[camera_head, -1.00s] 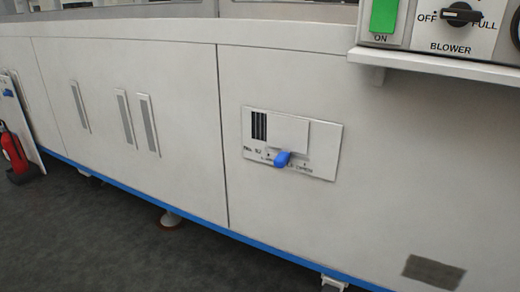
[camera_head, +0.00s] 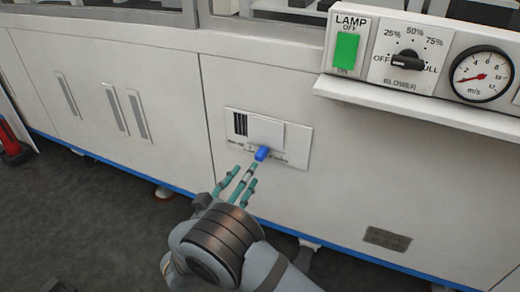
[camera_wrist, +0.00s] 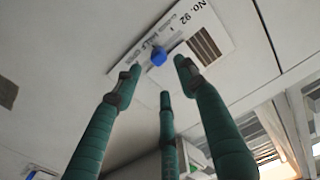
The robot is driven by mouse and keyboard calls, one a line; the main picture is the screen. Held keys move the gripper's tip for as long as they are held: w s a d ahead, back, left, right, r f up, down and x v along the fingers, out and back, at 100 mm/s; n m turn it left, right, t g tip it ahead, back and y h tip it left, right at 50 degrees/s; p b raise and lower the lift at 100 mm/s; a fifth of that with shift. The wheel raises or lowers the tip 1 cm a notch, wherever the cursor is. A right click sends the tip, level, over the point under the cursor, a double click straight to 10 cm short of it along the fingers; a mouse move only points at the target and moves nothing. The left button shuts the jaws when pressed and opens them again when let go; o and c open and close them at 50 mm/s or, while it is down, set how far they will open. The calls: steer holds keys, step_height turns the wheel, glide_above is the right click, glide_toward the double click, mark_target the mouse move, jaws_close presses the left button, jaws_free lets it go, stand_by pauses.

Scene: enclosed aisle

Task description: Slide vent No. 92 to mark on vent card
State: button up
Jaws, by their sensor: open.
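Vent No. 92 is a white plate (camera_head: 298,152) on the cabinet's front panel. Dark slats (camera_head: 240,124) show at its left end beside a pale sliding cover (camera_head: 265,133). A blue knob (camera_head: 262,153) sticks out at the cover's lower edge, over a printed scale that I cannot read clearly. My gripper (camera_head: 246,173), with teal fingers, is open just below and left of the knob. In the wrist view the plate is upside down, with "No. 92" printed on it. The knob (camera_wrist: 158,56) lies between and beyond the spread fingertips (camera_wrist: 157,76), apparently untouched.
A white shelf (camera_head: 420,104) juts out above right, under a lamp switch (camera_head: 346,50), a blower dial (camera_head: 407,62) and a round gauge (camera_head: 482,76). Slotted vents (camera_head: 113,112) lie to the left. A small dark plate (camera_head: 387,239) sits low on the right.

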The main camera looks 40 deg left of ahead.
mark_target(257, 158)
steer(key=w+b, duration=0.1)
steer(key=w, duration=0.2)
steer(key=w+a, duration=0.1)
steer(key=w, duration=0.2)
steer(key=w+b, duration=0.1)
steer(key=w, duration=0.2)
steer(key=shift+w+a+b, duration=0.2)
steer(key=shift+a+b, duration=0.15)
steer(key=shift+a, duration=0.05)
steer(key=c, duration=0.3)
steer(key=c, duration=0.7)
jaws_close()
steer(key=shift+a+r, duration=0.1)
steer(key=shift+r, duration=0.05)
